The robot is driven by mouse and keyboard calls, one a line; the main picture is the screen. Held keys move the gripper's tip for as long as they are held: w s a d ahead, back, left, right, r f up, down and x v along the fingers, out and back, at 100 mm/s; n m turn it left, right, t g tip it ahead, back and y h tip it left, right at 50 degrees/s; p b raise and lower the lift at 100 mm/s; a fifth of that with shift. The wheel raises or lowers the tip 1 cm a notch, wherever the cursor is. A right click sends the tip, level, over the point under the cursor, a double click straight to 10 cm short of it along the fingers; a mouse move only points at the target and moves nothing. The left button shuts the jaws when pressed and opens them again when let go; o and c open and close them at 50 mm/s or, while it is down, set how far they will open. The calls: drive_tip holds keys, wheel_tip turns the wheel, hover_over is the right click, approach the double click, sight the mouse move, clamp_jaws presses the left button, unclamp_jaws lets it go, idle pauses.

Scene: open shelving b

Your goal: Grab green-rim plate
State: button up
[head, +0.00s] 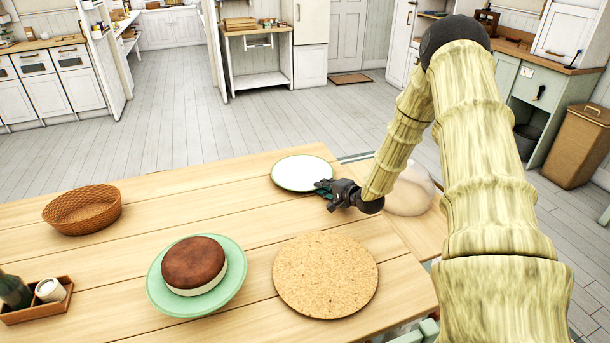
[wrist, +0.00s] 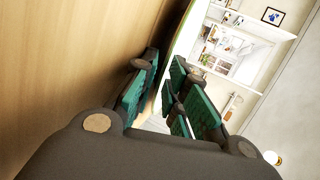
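The green-rim plate (head: 302,173) is white with a thin green edge and lies flat near the far edge of the wooden table. My gripper (head: 325,188) is low over the table at the plate's right edge, with its fingertips close to the rim. In the wrist view, the plate (wrist: 181,45) shows almost edge-on beyond and between the fingers. My gripper (wrist: 163,95) has its dark green finger pads apart, with a visible gap. I cannot tell whether either finger touches the rim.
A round cork mat (head: 326,275) lies nearer on the table (head: 120,185). A green plate (head: 233,277) holds a brown-topped cake (head: 194,264). A wicker basket (head: 82,211) and a wooden tray (head: 40,312) stand at the left. A pale rounded object (head: 412,195) sits behind my arm.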

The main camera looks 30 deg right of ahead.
drive_tip(key=shift+c, duration=0.4)
clamp_jaws()
drive_tip(key=shift+r, duration=0.1)
